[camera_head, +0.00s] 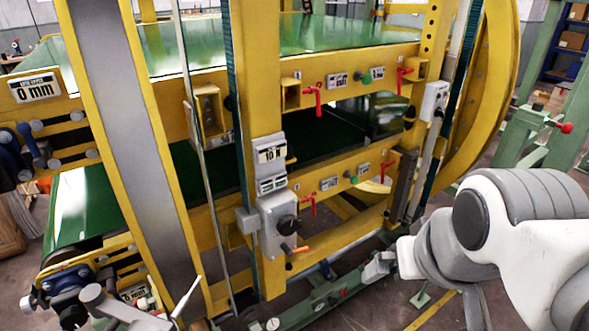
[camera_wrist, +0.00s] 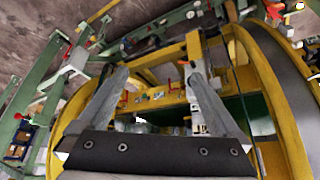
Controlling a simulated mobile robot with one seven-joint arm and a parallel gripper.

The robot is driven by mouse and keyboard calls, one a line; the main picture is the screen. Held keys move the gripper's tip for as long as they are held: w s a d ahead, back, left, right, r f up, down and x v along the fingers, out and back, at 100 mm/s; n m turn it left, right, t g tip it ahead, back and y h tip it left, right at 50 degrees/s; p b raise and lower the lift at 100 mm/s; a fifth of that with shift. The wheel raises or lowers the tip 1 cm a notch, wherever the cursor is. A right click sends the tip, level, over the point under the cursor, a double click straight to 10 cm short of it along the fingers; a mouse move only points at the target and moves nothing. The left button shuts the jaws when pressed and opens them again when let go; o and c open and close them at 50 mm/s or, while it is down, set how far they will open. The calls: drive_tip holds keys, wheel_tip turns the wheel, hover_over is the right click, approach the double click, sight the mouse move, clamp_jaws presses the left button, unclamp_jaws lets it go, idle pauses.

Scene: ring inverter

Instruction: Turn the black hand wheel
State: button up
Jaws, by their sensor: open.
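The black hand wheel (camera_head: 287,224) is a small round part on the front of a grey box (camera_head: 272,240) on the yellow upright, with an orange handle (camera_head: 296,249) below it. In the wrist view my gripper (camera_wrist: 157,78) is open, its two grey fingers wide apart with nothing held between them. In the head view my white and grey arm (camera_head: 520,215) reaches in from the right, ending low and to the right of the wheel, apart from it. I cannot clearly make out the wheel in the wrist view.
A label reading 10 (camera_head: 270,154) sits above the grey box. Red levers (camera_head: 314,97) line the yellow beams. A large yellow ring (camera_head: 497,90) curves at the right. A low green rail (camera_head: 325,304) runs below. Green belts (camera_head: 290,35) lie behind. Open floor shows at lower right.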

drive_tip(key=w+d+f+n+t+b, duration=0.1)
drive_tip(key=w+d+f+t+b, duration=0.2)
drive_tip(key=w+f+b, duration=0.45)
drive_tip(key=n+t+y+b, duration=0.6)
drive_tip(key=n+y+b, duration=0.55)
drive_tip(key=b, duration=0.65)
approach(291, 229)
drive_tip(key=shift+n+h, duration=0.75)
drive_tip(key=shift+n, duration=0.2)
drive_tip(key=x, duration=0.3)
drive_tip(key=b+x, duration=0.1)
drive_tip(key=x, duration=0.2)
drive_tip(key=r+b+x, duration=0.1)
drive_tip(key=x, duration=0.3)
drive_tip(key=shift+s+a, duration=0.15)
drive_tip(key=shift+a, duration=0.15)
